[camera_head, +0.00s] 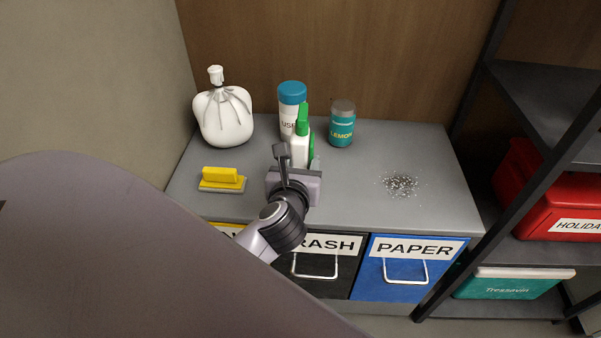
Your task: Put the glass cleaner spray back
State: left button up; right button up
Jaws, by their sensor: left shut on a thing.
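The glass cleaner spray (300,147) is a white bottle with a green spray head, upright over the middle of the grey counter (348,205). My left gripper (291,168) is shut on it from the front. The gripper hides the bottle's lower part, so I cannot tell whether its base touches the counter. Behind the bottle stands a white canister with a blue lid (291,95), partly covered by it. My right gripper is not in view.
A tied white bag (224,115) and a yellow brush (222,178) are on the left. A teal lemon jar (341,125) stands right of the bottle. Grey-white specks (401,186) lie on the right. Bins, including a blue paper bin (408,270), are below; a dark shelf (545,90) is right.

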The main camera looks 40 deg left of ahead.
pick_arm(q)
jog(key=shift+f, duration=0.75)
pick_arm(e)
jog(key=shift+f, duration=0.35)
pick_arm(q)
jog(key=shift+f, duration=0.15)
jog(key=o, duration=0.6)
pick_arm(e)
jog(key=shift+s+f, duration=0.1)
pick_arm(q)
jog(key=v, duration=0.7)
jog(key=shift+s+d, duration=0.15)
jog(key=shift+s, duration=0.1)
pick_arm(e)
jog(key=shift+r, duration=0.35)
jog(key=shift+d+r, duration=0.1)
